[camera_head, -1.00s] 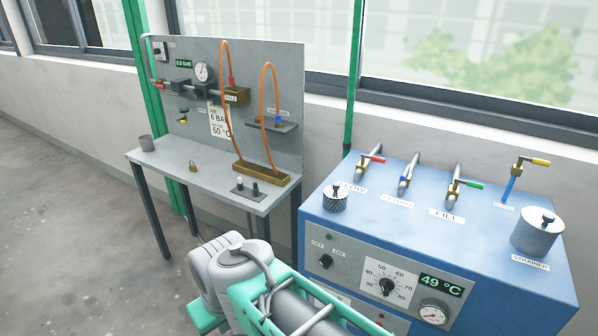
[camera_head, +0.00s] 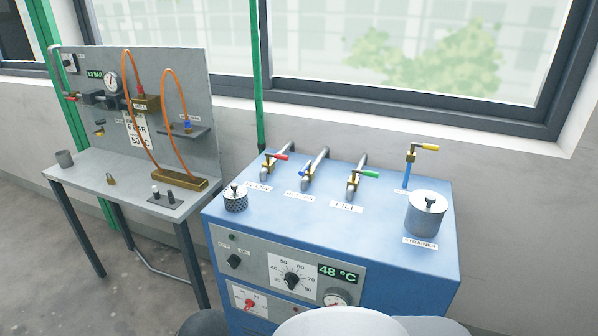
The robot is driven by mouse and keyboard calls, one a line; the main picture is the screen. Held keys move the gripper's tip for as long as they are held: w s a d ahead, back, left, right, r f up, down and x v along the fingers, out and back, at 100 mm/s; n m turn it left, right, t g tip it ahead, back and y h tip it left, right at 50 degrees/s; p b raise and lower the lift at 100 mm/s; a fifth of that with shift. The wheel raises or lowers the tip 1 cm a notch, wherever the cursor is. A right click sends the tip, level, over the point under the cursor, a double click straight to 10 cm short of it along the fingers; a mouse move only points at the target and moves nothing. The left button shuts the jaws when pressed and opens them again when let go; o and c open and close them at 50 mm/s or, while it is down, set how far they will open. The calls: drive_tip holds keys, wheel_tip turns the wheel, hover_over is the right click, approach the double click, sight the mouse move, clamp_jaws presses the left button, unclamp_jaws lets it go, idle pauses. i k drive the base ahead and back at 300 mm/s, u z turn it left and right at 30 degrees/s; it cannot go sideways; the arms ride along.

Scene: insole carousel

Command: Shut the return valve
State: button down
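The return valve (camera_head: 305,183) is the middle one of three pipe valves on top of the blue machine. Its blue lever looks to lie roughly along its pipe, and a small label, hard to read here, sits in front of it. To its left is the flow valve (camera_head: 267,163) with a red lever crosswise to its pipe. To its right is the fill valve (camera_head: 354,178) with a green lever, also crosswise. My gripper is out of view; only pale rounded parts, likely of my arm, show at the bottom edge.
The blue machine (camera_head: 439,257) also carries a strainer pot (camera_head: 425,218), a yellow-levered valve (camera_head: 411,154) and a perforated basket (camera_head: 235,201). Its front display (camera_head: 340,272) reads 48 °C. A grey bench (camera_head: 105,172) with a hose panel stands left. A window wall is behind.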

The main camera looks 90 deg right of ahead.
sight(305, 171)
drive_tip(key=k, duration=0.35)
drive_tip(key=z, duration=0.9)
